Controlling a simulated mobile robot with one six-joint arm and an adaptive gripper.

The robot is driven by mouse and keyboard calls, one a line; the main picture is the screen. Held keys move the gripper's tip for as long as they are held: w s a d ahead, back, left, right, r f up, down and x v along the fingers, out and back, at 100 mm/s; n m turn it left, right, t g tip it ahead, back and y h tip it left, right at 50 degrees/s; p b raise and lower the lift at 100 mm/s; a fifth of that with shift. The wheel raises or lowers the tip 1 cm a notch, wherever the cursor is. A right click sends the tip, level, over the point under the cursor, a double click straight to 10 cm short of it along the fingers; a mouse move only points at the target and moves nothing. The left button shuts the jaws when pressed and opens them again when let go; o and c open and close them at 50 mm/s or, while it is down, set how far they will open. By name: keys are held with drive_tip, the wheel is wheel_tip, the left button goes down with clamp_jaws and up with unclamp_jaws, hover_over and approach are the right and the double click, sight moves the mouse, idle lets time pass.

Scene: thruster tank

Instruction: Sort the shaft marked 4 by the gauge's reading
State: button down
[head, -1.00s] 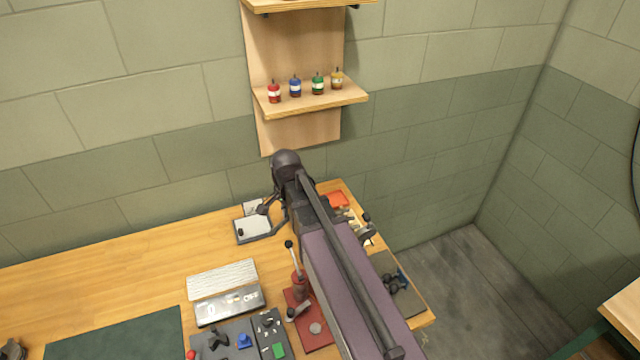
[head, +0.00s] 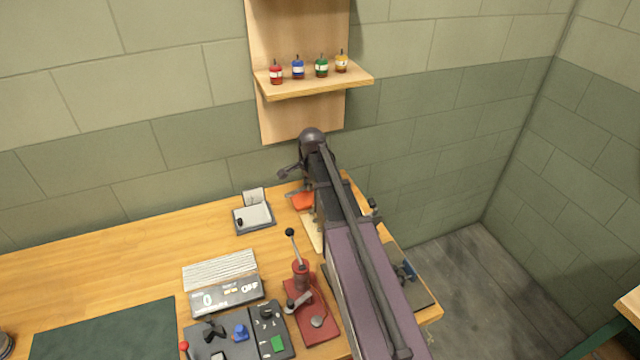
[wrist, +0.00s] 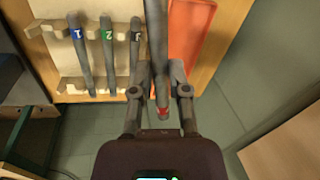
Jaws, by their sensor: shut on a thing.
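My gripper (wrist: 159,72) is shut on a dark grey shaft (wrist: 157,38) with a red mark at its near end; its number is not readable. In the wrist view the shaft passes between my fingers, in front of a pale rack and an orange-red tray (wrist: 192,38). The pale rack (wrist: 61,28) holds a shaft with a blue 1 (wrist: 82,55), one with a green 2 (wrist: 109,58) and one with a dark, unclear mark (wrist: 136,55). In the head view my arm hides most of the rack; the orange-red tray (head: 302,202) shows partly. A grey display box (head: 228,297) reads 0 and OFF.
A red lever press (head: 312,315) and a dark control panel (head: 235,335) stand at the front of the bench. A shelf (head: 318,85) with several small bottles hangs above. The bench's left part is largely clear.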

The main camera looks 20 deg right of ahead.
drive_tip(key=w+d+f+m+t+b, duration=0.1)
drive_tip(key=w+d+f+m+b, duration=0.1)
drive_tip(key=w+d, duration=0.5)
wheel_tip(320, 180, down, 2)
drive_tip(key=shift+w+d+f+m+b, duration=0.1)
drive_tip(key=shift+w+d+m+b, duration=0.15)
drive_tip(key=shift+d+b, duration=0.35)
drive_tip(key=shift+s+a+f+b, duration=0.15)
drive_tip(key=shift+f+b, duration=0.1)
drive_tip(key=shift+b, duration=0.15)
drive_tip(key=shift+f+b, duration=3.9)
drive_tip(key=c, duration=0.5)
unclamp_jaws()
drive_tip(key=shift+c, duration=0.2)
